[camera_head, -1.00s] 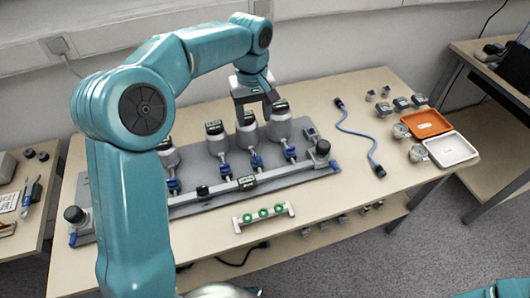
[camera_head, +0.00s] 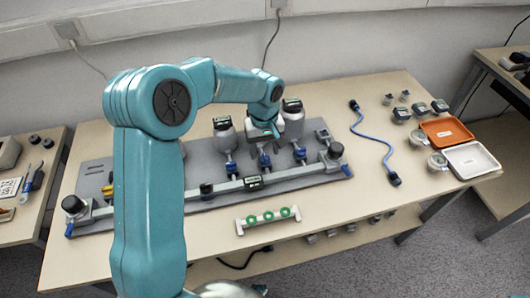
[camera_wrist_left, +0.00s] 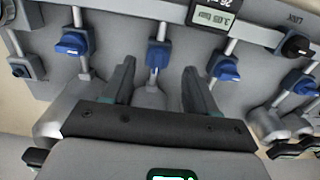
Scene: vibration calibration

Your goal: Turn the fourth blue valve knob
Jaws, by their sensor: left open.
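Several blue valve knobs sit in a row on short pipes between the grey vessels and a long metal pipe; in the head view they include a left one (camera_head: 230,168), a middle one (camera_head: 264,161) and a right one (camera_head: 300,155). My arm hides the left part of the row. My left gripper (camera_head: 264,134) is open and empty, low over the pipe of the middle knob. In the left wrist view, its fingers (camera_wrist_left: 158,82) stand either side of a pipe, with a blue knob (camera_wrist_left: 158,54) just beyond the tips, apparently untouched. Other blue knobs lie left (camera_wrist_left: 72,43) and right (camera_wrist_left: 218,68).
The grey base plate (camera_head: 320,128) carries the vessels and the long pipe with a small display (camera_head: 254,181). A green-ringed rack (camera_head: 268,218), a blue cable (camera_head: 374,140), an orange tray (camera_head: 446,132) and a white tray (camera_head: 471,160) lie on the table.

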